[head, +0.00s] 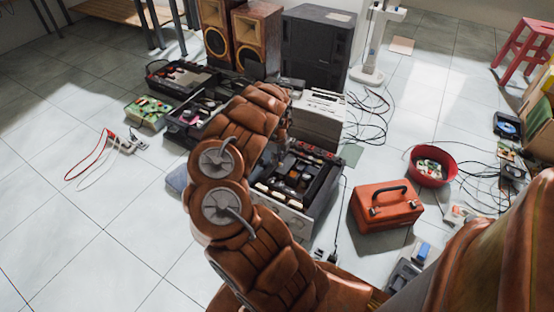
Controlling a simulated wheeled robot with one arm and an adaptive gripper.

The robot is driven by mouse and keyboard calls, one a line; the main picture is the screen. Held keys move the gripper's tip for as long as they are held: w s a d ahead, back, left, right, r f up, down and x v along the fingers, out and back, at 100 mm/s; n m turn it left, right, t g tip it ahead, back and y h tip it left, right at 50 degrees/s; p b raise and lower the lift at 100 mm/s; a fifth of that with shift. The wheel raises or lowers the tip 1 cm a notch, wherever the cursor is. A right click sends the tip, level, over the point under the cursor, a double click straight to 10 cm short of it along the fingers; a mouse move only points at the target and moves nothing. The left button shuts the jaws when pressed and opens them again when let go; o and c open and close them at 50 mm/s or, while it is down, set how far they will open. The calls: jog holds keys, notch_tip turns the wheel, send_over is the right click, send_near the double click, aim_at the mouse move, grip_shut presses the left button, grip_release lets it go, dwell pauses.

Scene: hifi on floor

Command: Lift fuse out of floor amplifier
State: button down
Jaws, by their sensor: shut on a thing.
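The floor amplifier (326,203) stands open on the tiles right of my arm, its dark inside with several components and boards facing up. My arm (245,130) reaches up and over its left side and bends at the far end. My gripper is hidden behind my own arm, so its fingers do not show. I cannot make out the fuse; it is hidden or too small to tell.
A red toolbox (386,206) and a red bowl of parts (432,166) stand right of the amplifier. Black cases (185,75), a green circuit board (148,112), wooden speakers (259,37) and a black cabinet (317,45) lie beyond. Cables cross the right floor; the left floor is mostly clear.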

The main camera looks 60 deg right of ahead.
jog(key=shift+r+p, duration=1.15)
jog(key=shift+p, duration=0.05)
